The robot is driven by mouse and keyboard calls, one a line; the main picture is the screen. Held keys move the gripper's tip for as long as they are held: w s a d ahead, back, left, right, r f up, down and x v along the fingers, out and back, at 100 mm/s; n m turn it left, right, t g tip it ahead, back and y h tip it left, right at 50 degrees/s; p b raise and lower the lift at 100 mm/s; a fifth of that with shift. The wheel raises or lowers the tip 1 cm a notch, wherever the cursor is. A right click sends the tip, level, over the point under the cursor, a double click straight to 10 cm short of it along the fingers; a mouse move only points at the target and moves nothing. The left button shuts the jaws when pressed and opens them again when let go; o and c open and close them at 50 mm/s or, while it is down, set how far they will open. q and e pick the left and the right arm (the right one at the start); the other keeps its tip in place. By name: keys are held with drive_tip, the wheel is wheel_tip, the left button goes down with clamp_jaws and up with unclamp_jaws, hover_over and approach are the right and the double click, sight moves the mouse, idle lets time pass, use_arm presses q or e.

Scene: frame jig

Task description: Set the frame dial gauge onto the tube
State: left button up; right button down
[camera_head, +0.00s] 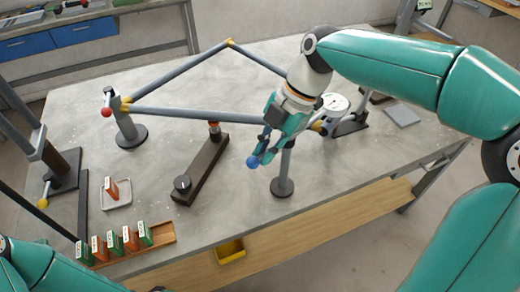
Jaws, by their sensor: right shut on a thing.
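A dial gauge (335,104) with a round white face is just right of my right gripper, near the right end of the frame, above a dark base. The grey frame tube (185,113) runs across the table between the left stand and the right-hand joint. My right gripper (264,148) is over the front of the tube, near the middle stand, and is shut on a part with a blue knob (252,162). The fingers hide most of this part and the tube behind them. My left arm shows at the lower left, but its gripper is out of view.
The left stand (128,132) has a red knob. A dark bar fixture (203,168) lies before the tube, and the middle stand (283,187) is beside my right gripper. Several labelled blocks sit in a wooden tray (165,233). A small tray (118,201) holds another block.

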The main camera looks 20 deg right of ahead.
idle(0.3)
drive_tip(key=c, duration=1.2)
unclamp_jaws()
drive_tip(key=shift+r, duration=0.1)
drive_tip(key=v, duration=1.2)
drive_tip(key=shift+s, duration=0.1)
